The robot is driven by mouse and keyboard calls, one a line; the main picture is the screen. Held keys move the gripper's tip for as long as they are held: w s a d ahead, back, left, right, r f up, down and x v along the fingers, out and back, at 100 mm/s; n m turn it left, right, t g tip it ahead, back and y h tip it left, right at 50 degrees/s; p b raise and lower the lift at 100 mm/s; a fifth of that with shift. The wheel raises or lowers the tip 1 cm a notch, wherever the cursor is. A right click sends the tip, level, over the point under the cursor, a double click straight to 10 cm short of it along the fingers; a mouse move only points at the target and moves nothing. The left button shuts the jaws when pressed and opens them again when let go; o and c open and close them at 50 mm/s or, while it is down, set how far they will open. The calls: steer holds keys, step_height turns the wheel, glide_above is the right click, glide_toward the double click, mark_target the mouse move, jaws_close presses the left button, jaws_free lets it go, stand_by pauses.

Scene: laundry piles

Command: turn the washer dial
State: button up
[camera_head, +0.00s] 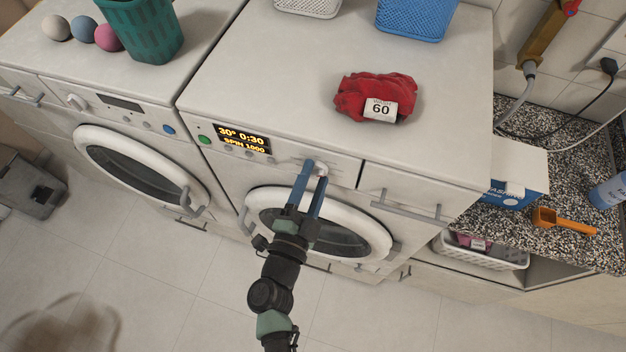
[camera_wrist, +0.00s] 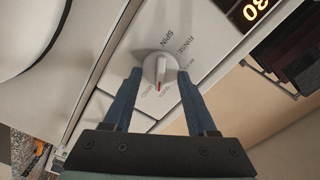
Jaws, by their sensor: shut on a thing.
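The washer (camera_head: 345,200) is the right-hand machine, with a lit display (camera_head: 243,138) reading 30°, 0:30 and SPIN 1000. Its white dial (camera_head: 321,168) is on the front panel, right of the display. In the wrist view the dial (camera_wrist: 158,69) has a red pointer mark and printed words around it, including SPIN and RINSE; some labels are too small to read. My gripper (camera_head: 314,170) reaches the panel with its two blue fingers on either side of the dial. In the wrist view my gripper (camera_wrist: 160,80) is shut on the dial, which sits between the fingertips.
A red cloth (camera_head: 362,92) with a tag reading 60 lies on the washer top. A blue basket (camera_head: 415,18) stands behind it. A second machine (camera_head: 120,125) stands at left. A drawer handle (camera_head: 408,207) juts out right of the dial.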

steer(key=shift+f+m+b, duration=0.15)
steer(key=shift+m+b, duration=0.65)
steer(key=shift+m, duration=1.2)
steer(key=o, duration=1.4)
steer(key=shift+c, duration=0.2)
steer(key=shift+s, duration=0.1)
steer(key=b+v, duration=0.3)
steer(key=v, duration=0.9)
steer(key=shift+s, duration=0.4)
